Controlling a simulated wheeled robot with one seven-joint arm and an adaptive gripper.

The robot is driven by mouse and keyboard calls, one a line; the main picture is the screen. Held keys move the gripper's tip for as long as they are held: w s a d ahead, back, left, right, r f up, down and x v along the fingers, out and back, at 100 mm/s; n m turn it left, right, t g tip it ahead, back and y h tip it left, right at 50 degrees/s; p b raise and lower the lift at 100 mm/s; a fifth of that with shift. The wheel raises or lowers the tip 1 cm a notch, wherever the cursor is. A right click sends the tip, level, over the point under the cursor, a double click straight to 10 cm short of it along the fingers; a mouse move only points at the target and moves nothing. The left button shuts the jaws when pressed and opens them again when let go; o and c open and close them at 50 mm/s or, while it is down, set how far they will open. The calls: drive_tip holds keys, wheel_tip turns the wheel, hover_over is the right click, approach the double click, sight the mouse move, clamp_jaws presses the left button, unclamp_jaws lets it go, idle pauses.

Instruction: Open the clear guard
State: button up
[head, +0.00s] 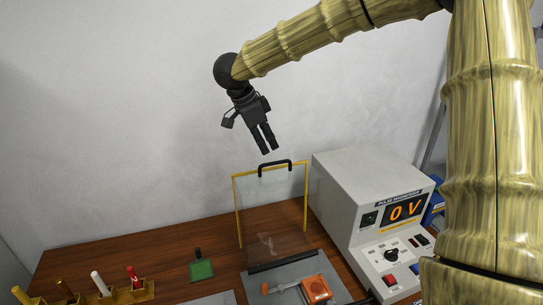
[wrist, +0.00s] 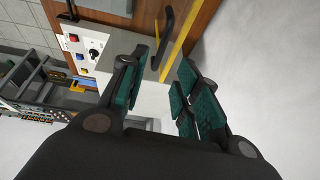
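The clear guard (head: 273,205) is an upright see-through panel with yellow edges, standing on the wooden table in the head view. A black handle (head: 274,164) arches over its top edge. In the wrist view the handle (wrist: 167,28) shows at the top, beside a yellow edge of the guard (wrist: 181,38). My gripper (head: 270,150) hangs just above the handle, fingers pointing down, with nothing held. In the wrist view my gripper (wrist: 163,70) has its two fingers apart, and the handle lies beyond them.
A grey pulse magnetizer box (head: 365,195) reading "0 V" stands close right of the guard. An orange block (head: 316,289) lies in front on a grey plate. Space above the table's left is clear.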

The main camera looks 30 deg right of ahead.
drive_tip(key=p+x, duration=0.1)
drive_tip(key=x, duration=0.6)
drive_tip(key=shift+f+p, duration=0.2)
drive_tip(key=shift+p, duration=0.2)
drive_tip(key=shift+c, duration=0.5)
clamp_jaws()
